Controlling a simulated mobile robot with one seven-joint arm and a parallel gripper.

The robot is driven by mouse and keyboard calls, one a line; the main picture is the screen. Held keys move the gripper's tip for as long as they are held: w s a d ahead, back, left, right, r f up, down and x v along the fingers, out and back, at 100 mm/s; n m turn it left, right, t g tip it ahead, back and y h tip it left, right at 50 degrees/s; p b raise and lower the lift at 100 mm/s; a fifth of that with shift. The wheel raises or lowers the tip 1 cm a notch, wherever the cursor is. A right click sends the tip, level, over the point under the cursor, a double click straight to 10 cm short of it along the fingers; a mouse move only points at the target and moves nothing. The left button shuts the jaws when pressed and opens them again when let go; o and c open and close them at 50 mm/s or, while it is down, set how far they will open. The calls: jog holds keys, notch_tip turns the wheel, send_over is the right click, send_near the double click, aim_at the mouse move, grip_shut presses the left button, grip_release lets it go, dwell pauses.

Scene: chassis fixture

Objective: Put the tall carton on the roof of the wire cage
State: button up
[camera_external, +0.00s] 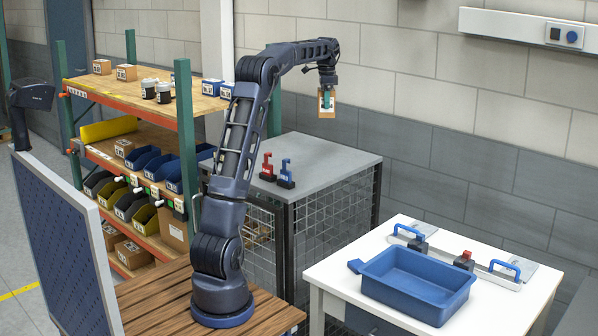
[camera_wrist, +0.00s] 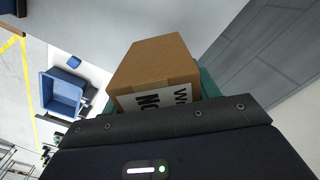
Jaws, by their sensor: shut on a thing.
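The tall carton (camera_external: 326,106) is brown with a white label and hangs upright from my gripper (camera_external: 327,92), high in the air. My gripper is shut on it. In the wrist view the carton (camera_wrist: 153,68) fills the middle, with lettering on its label and a green finger beside it. The wire cage (camera_external: 335,212) stands below, with a flat grey roof (camera_external: 325,158). In the external view the carton appears above the roof's back part, well clear of it. I cannot tell exactly how far over the roof it is.
A red clamp-like object (camera_external: 267,167) and a blue one (camera_external: 286,174) stand at the roof's left side; the rest is bare. A shelf rack (camera_external: 187,130) is to the left. A white table (camera_external: 510,300) with a blue tray (camera_external: 416,284) is to the right.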

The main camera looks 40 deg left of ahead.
notch_tip(320, 180, down, 16)
jog(key=shift+r, duration=0.1)
dwell(0.5)
jog(key=o, duration=1.2)
